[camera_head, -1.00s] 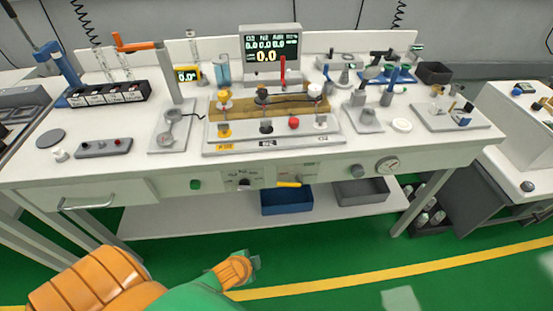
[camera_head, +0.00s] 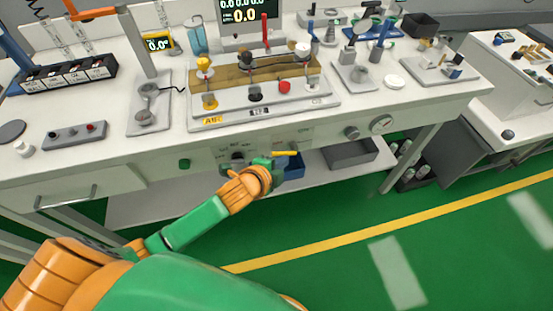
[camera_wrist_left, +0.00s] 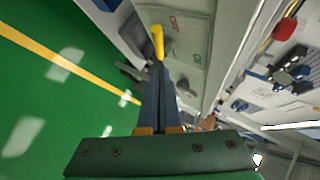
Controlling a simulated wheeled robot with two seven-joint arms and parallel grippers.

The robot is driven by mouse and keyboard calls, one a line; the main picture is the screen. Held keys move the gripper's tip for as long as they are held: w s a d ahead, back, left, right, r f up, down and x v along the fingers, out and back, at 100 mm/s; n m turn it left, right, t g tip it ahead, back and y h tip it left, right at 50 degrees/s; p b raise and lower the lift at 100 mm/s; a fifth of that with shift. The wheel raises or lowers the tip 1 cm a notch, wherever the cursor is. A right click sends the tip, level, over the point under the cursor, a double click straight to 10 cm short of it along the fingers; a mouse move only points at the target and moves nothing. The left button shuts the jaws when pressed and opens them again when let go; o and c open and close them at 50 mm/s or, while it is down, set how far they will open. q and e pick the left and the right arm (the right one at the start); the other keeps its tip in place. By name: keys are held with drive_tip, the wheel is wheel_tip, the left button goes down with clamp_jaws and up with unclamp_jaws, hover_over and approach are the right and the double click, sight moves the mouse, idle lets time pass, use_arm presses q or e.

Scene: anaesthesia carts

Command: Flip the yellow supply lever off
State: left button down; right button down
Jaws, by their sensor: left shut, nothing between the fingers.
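The yellow supply lever (camera_head: 285,153) sits on the front panel of the white bench, lying roughly horizontal in the head view. In the left wrist view the lever (camera_wrist_left: 158,42) stands out just beyond my fingertips, beside small green and red lettering on the panel. My left gripper (camera_head: 283,164) is at the lever, just below it in the head view. In the left wrist view the gripper (camera_wrist_left: 160,72) has its dark fingers shut together with nothing between them. I cannot tell whether the tips touch the lever. My right gripper is out of view.
A dark knob (camera_head: 238,157) and a green button (camera_head: 184,163) are left of the lever on the panel. The green floor in front is clear.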

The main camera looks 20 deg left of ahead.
use_arm(q)
drive_tip(key=shift+w+a+f, duration=0.9)
drive_tip(key=shift+w+a, duration=0.05)
drive_tip(key=shift+a, duration=0.15)
drive_tip(key=shift+s+a+f+n+t+h+b, duration=0.15)
drive_tip(key=shift+f+t+h+b, duration=0.1)
drive_tip(key=shift+f+b, duration=0.25)
drive_tip(key=shift+s+a+f+n+t+h+b, duration=0.15)
drive_tip(key=shift+f+t+b, duration=0.1)
drive_tip(key=shift+f+b, duration=0.2)
drive_tip(key=shift+w, duration=0.1)
